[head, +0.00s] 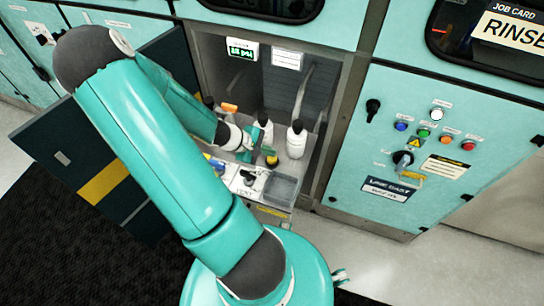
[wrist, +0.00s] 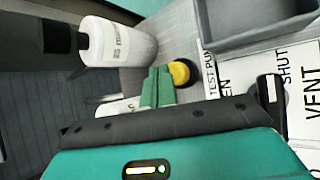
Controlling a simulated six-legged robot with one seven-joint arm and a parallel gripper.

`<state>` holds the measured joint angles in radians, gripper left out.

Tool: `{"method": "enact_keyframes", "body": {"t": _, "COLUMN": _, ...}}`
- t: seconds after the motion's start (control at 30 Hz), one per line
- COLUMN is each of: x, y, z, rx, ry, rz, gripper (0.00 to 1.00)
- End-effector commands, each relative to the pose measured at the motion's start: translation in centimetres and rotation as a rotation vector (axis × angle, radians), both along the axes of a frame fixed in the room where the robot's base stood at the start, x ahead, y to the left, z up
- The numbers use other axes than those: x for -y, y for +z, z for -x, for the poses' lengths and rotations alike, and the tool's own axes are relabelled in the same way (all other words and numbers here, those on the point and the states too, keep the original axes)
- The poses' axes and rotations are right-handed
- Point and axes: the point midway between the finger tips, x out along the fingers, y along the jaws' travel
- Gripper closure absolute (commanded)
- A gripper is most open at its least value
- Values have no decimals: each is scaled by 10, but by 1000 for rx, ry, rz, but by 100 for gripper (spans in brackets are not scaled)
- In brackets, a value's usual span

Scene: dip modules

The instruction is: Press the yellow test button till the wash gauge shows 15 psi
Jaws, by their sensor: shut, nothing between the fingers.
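The yellow test button (head: 271,160), a yellow cap on a dark base, stands on the bench in the open bay. In the wrist view the yellow button (wrist: 180,73) is beside a label starting "TEST PU". My gripper (head: 246,153) is shut and empty, its green fingers just left of the button. In the wrist view the fingertips (wrist: 158,72) are very close to the button's left side; I cannot tell whether they touch it. The wash gauge (head: 241,50) is a lit green display at the top of the bay; its small digits seem to read 15 psi.
White bottles (head: 297,139) stand behind the button, one close to my fingers in the wrist view (wrist: 118,42). A grey tray (head: 281,187) lies at the front right, by a panel marked VENT and SHUT. A control panel (head: 425,150) with coloured buttons is right of the bay.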

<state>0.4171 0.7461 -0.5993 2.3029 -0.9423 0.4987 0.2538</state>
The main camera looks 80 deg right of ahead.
Motion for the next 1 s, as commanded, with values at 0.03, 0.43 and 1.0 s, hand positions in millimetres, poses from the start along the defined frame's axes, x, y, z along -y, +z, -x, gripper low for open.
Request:
{"method": "enact_keyframes", "body": {"t": 0.03, "x": 0, "y": -2, "z": 0, "rx": -1, "ry": 0, "rz": -1, "gripper": 100}}
{"method": "enact_keyframes", "body": {"t": 0.43, "x": 0, "y": -4, "z": 0, "rx": -1, "ry": -1, "rz": 0, "gripper": 100}}
{"method": "enact_keyframes", "body": {"t": 1.0, "x": 0, "y": -10, "z": 0, "rx": -1, "ry": 0, "rz": -1, "gripper": 100}}
